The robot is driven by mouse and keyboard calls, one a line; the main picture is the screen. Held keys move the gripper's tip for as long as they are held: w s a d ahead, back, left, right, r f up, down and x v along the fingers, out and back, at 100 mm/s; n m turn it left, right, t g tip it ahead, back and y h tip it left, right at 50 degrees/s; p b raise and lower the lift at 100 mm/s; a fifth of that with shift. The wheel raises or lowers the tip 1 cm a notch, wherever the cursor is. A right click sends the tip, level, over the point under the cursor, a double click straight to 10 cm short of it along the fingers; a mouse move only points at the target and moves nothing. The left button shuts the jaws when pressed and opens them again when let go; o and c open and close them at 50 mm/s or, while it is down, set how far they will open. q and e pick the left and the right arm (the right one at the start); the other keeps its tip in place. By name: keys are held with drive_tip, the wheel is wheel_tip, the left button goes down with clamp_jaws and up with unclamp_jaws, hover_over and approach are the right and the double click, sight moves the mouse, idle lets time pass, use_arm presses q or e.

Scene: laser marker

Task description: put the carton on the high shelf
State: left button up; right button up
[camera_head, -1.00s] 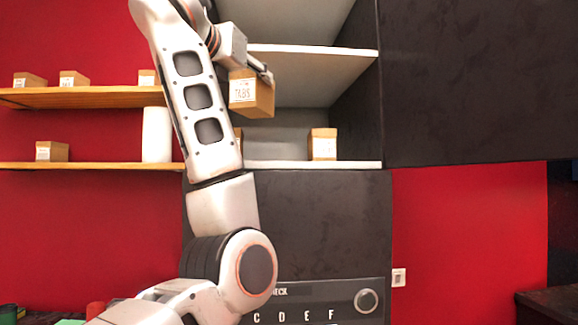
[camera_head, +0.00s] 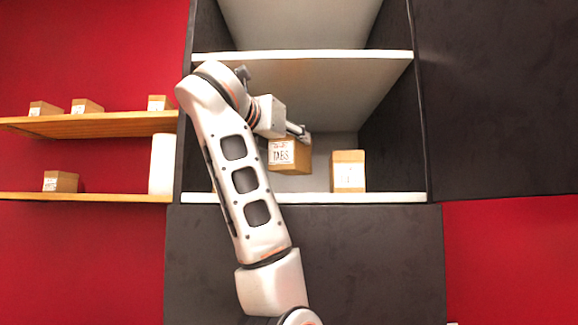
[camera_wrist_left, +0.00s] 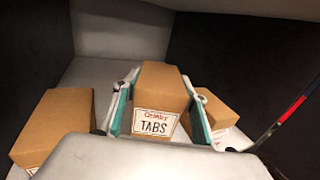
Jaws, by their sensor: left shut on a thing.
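The carton labelled TABS (camera_head: 290,156) is brown with a white label. My left gripper (camera_head: 303,134) is shut on it, inside the lower compartment of the dark cabinet. In the left wrist view the carton (camera_wrist_left: 161,90) sits between the two teal-padded fingers of the left gripper (camera_wrist_left: 160,105). In the head view it appears a little above the white shelf board (camera_head: 390,198); a gap under it is hard to judge. The upper white shelf board (camera_head: 330,55) is above it. My right gripper is not in view.
A brown carton (camera_head: 348,171) stands on the same board to the right. In the left wrist view, one carton (camera_wrist_left: 55,125) is at left and another (camera_wrist_left: 214,108) at right. Wooden shelves (camera_head: 100,124) with small boxes and a white cylinder (camera_head: 162,164) are left of the cabinet.

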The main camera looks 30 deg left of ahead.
sight(288, 172)
use_arm(q)
wheel_tip(288, 172, down, 4)
drive_tip(key=shift+f, duration=0.3)
drive_tip(key=shift+f, duration=0.2)
drive_tip(key=o, duration=1.3)
drive_tip(key=shift+c, duration=0.2)
drive_tip(key=shift+r, duration=0.2)
